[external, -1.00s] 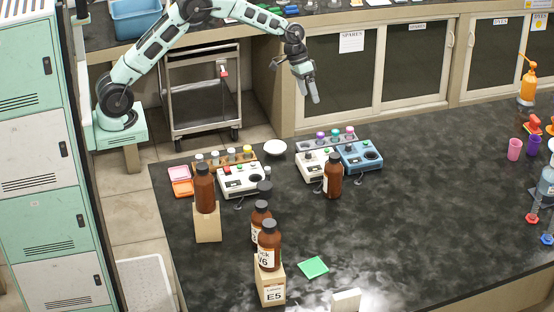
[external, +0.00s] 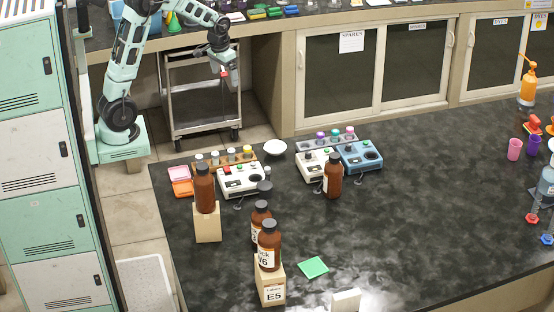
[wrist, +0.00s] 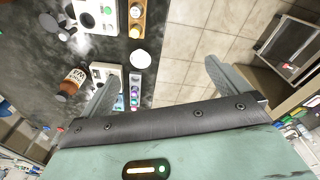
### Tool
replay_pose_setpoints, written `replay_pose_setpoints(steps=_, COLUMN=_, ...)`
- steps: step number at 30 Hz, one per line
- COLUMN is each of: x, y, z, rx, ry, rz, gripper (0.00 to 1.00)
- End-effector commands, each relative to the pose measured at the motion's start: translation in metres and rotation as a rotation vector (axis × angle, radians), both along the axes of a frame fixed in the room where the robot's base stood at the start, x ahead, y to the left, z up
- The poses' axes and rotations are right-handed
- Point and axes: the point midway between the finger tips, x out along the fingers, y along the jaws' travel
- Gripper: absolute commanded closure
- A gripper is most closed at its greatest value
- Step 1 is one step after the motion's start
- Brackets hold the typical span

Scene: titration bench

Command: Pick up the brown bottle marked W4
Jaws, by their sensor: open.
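Several brown bottles with dark caps stand on the black bench. One (external: 333,176) is beside the blue stirrer; it seems to be the bottle (wrist: 75,79) in the wrist view, whose label is too small to read surely. Another (external: 204,188) stands on a wooden block at left with no label facing the camera. A third (external: 259,224) is partly hidden behind a front bottle (external: 268,246) whose label seems to end in 6. I cannot tell which is W4. My gripper (external: 224,68) is open and empty, high beyond the bench's far left; its fingers spread in the wrist view (wrist: 160,88).
White stirrers (external: 240,181) and a blue stirrer (external: 361,156), vial racks and a white bowl (external: 275,148) line the far edge. The front bottle stands on a block marked E5 (external: 272,293). A steel cart (external: 200,105) stands behind. The bench's middle right is clear.

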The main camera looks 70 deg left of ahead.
Motion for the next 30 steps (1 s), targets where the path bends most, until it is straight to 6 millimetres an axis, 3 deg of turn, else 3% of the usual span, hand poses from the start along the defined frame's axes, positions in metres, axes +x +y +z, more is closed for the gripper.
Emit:
replay_pose_setpoints(steps=1, x=-0.037, y=0.014, z=-0.015, rx=0.014, ry=0.016, rz=0.050, gripper=0.00)
replay_pose_setpoints(steps=6, x=-0.143, y=0.034, z=-0.044, rx=0.034, ry=0.061, rz=0.187, gripper=0.00)
replay_pose_setpoints(steps=9, x=-0.189, y=0.032, z=-0.060, rx=0.029, ry=0.080, rz=0.240, gripper=0.00)
replay_pose_setpoints(steps=12, x=-0.216, y=0.027, z=-0.070, rx=0.023, ry=0.088, rz=0.274, gripper=0.00)
replay_pose_setpoints(steps=17, x=-0.231, y=0.023, z=-0.075, rx=0.018, ry=0.093, rz=0.291, gripper=0.39)
replay_pose_setpoints(steps=30, x=-0.230, y=0.023, z=-0.072, rx=0.018, ry=0.093, rz=0.290, gripper=0.39)
